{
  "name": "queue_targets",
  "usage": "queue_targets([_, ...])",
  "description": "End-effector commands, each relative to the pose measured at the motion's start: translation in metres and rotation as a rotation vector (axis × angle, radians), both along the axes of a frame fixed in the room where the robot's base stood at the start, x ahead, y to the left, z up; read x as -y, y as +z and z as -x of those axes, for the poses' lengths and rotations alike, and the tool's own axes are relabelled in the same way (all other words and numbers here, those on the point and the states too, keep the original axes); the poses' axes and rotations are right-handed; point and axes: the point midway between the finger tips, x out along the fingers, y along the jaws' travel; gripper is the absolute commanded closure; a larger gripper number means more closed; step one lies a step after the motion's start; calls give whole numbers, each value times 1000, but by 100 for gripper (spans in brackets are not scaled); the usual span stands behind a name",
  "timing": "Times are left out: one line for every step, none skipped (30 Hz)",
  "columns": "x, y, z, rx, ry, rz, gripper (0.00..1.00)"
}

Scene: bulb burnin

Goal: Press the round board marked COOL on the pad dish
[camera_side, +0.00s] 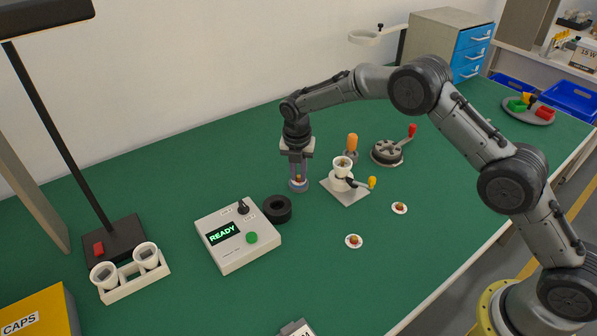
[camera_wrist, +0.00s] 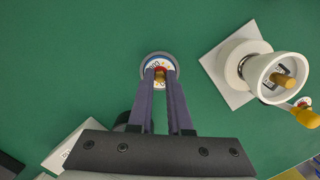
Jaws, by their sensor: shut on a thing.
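My gripper (camera_side: 298,175) points straight down at the pad dish (camera_side: 299,188), a small round grey dish on the green table. In the wrist view, my fingers (camera_wrist: 160,76) are closed together on a small round board (camera_wrist: 154,66). The board is white with a blue part, a red spot and dark lettering that I cannot read fully. It lies within the grey rim of the dish (camera_wrist: 145,75). The fingers hide part of the board, and I cannot tell whether it is seated flat.
Right of the dish stands a white cup fixture (camera_side: 342,182) on a square plate, with a yellow-knobbed lever. A black ring (camera_side: 278,208) and a READY tester box (camera_side: 237,236) are at front left. Two small round boards (camera_side: 354,241) (camera_side: 400,208) lie on the table, with free room around them.

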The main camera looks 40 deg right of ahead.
Motion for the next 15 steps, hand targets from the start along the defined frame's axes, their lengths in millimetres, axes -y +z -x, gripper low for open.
queue_targets([0, -1, 0, 0, 0, 0, 100])
queue_targets([0, -1, 0, 0, 0, 0, 100])
queue_targets([0, -2, 0, 0, 0, 0, 100])
queue_targets([0, -2, 0, 0, 0, 0, 100])
queue_targets([0, -2, 0, 0, 0, 0, 100])
queue_targets([0, -3, 0, 0, 0, 0, 100])
queue_targets([0, -3, 0, 0, 0, 0, 100])
queue_targets([0, -3, 0, 0, 0, 0, 100])
queue_targets([0, -4, 0, 0, 0, 0, 100])
queue_targets([0, -4, 0, 0, 0, 0, 100])
queue_targets([0, -4, 0, 0, 0, 0, 100])
queue_targets([0, -5, 0, 0, 0, 0, 100])
queue_targets([0, -5, 0, 0, 0, 0, 100])
queue_targets([0, -5, 0, 0, 0, 0, 100])
queue_targets([0, -6, 0, 0, 0, 0, 100])
